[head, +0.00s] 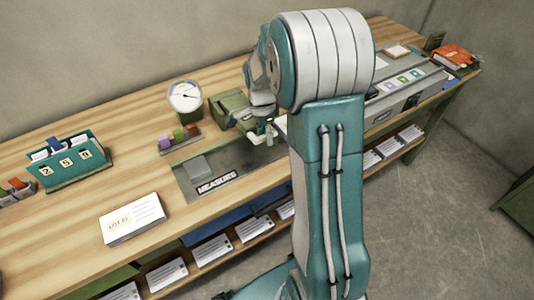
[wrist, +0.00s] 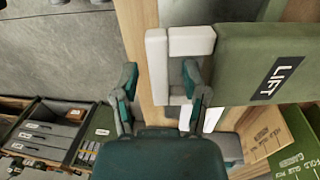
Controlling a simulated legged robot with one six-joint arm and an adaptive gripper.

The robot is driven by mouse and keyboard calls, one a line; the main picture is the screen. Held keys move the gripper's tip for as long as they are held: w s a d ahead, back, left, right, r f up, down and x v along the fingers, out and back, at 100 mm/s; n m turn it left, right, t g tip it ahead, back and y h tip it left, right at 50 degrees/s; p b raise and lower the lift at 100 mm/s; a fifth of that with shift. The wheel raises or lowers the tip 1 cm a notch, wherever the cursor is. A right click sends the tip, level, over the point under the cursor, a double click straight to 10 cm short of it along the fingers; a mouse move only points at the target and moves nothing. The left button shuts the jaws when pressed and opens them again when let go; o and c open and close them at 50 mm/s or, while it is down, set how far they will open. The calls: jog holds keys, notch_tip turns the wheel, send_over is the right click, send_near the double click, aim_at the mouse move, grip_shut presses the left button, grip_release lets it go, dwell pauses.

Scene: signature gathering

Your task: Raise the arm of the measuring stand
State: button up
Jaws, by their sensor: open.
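The measuring stand (head: 232,108) is a green block at the back of the bench, partly hidden by my arm. In the wrist view its green arm (wrist: 238,65) carries a black LIFT label and has a white handle frame (wrist: 157,60) at its left end. My gripper (wrist: 160,72) is open at the handle. The upright white bar appears between its two fingers, and the right finger overlaps the frame's opening. I cannot tell whether they touch. In the head view my gripper (head: 263,133) is low in front of the stand, partly hidden.
A round dial gauge (head: 185,97) stands left of the stand, behind small coloured blocks (head: 178,138). A dark MEASURE plate (head: 190,184) lies in front. A LOT box (head: 132,218) and teal card holder (head: 72,165) are farther left. Packets (head: 212,250) fill the shelf below.

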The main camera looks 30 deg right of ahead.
jog(key=f+t, duration=0.1)
jog(key=f, duration=0.1)
jog(key=f+t, duration=0.1)
jog(key=s+f, duration=0.1)
jog(key=f, duration=0.1)
jog(key=shift+f+t, duration=0.35)
jog(key=shift+t, duration=0.05)
jog(key=shift+f+t, duration=0.5)
jog(key=shift+f, duration=0.45)
